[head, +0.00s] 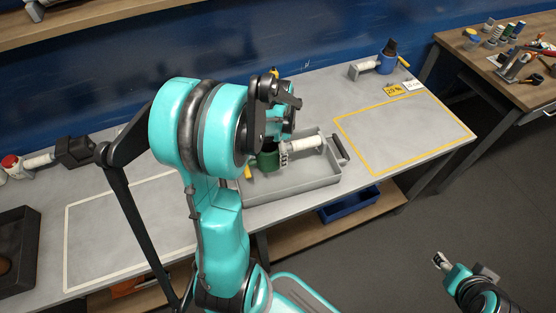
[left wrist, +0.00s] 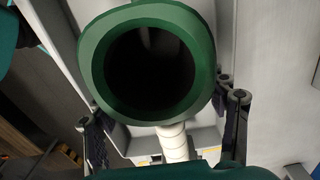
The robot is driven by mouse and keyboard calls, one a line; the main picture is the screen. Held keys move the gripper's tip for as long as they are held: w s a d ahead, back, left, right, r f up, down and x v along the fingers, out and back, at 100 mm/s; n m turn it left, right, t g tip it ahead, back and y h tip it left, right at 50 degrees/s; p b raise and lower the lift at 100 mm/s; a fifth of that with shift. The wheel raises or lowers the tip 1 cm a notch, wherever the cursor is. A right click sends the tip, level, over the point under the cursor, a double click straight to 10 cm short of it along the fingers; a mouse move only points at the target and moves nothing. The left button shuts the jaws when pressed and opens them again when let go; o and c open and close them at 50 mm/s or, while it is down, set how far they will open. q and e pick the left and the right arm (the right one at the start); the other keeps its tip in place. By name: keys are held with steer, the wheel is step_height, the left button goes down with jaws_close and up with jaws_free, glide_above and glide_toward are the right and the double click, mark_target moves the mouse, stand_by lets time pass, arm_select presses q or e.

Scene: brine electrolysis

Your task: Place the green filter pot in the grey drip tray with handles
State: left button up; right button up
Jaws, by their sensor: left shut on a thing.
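The green filter pot (head: 267,160) has a pale ribbed handle (head: 305,144) pointing right and shows within the outline of the grey drip tray (head: 300,187). Whether it touches the tray floor cannot be told. The tray has a dark handle (head: 338,149) at its right end. In the left wrist view the pot's round open mouth (left wrist: 96,60) faces the camera, with the pale handle (left wrist: 174,143) below it. My left gripper (left wrist: 165,122) is shut on the pot, fingers to either side; my arm hides part of the tray. My right gripper (head: 441,262) is away over the floor at lower right.
A yellow-outlined area (head: 405,130) right of the tray is empty. A white-outlined area (head: 120,235) lies left, partly behind my arm. A blue pot (head: 387,63) and cards (head: 394,91) stand at the back. A dark bin (head: 18,225) is at far left. A blue crate (head: 348,204) sits below the bench.

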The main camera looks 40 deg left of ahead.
arm_select(q)
steer(key=shift+f+b, duration=0.95)
steer(key=shift+f, duration=1.05)
steer(key=shift+f, duration=0.1)
steer(key=o, duration=1.5)
